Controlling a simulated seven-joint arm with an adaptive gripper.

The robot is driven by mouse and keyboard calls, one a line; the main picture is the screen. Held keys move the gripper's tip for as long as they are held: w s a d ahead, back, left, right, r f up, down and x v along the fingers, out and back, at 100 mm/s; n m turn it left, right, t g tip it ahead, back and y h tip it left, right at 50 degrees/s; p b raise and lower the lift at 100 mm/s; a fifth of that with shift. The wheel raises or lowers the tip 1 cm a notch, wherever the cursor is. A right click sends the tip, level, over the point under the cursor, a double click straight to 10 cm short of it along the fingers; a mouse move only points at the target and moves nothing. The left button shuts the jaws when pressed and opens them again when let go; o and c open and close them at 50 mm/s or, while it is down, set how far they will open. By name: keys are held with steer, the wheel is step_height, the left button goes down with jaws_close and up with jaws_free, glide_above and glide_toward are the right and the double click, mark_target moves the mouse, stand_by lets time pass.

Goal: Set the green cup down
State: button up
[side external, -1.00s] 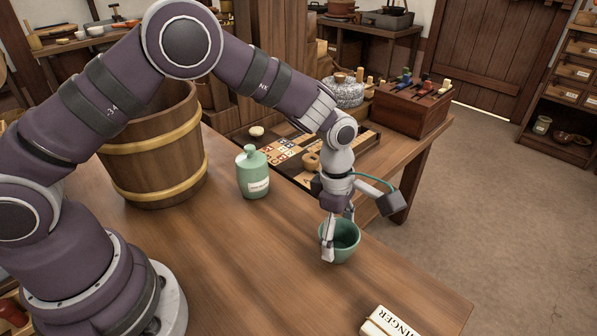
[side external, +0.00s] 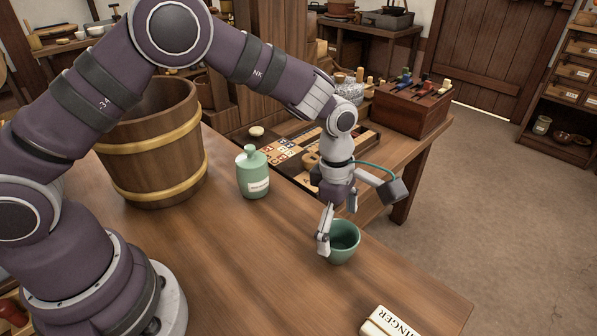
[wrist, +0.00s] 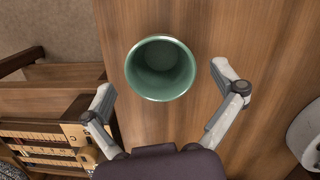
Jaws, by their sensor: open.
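The green cup (side external: 343,243) stands upright on the wooden table (side external: 240,265), near its right edge. In the wrist view the cup (wrist: 161,69) is seen from above, and its inside looks empty. My gripper (side external: 337,227) is open at the cup. In the wrist view the fingers of my gripper (wrist: 164,80) are spread wide, one on each side of the cup, with a gap between each finger and the cup wall.
A green labelled bottle (side external: 253,174) and a large wooden bucket (side external: 152,145) stand to the left on the table. A white box with lettering (side external: 388,322) lies at the front. A second table behind holds a game board (side external: 290,150) and a wooden tool box (side external: 411,107). The table's middle is clear.

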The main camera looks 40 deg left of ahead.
steer(key=s+a+r+m+t, duration=0.15)
steer(key=a+r+m, duration=0.25)
steer(key=r, duration=1)
steer(key=s+a+r+m+t, duration=0.1)
steer(key=s+a+m+t, duration=0.1)
steer(key=s+a+m, duration=0.2)
steer(key=s+a+r+m+t+y, duration=0.1)
steer(key=s+a+m, duration=0.2)
steer(key=s+m, duration=0.5)
steer(key=m, duration=0.4)
steer(key=shift+s+a+r+m+t, duration=0.25)
steer(key=shift+a+r+m+t, duration=0.1)
steer(key=shift+a+m, duration=0.05)
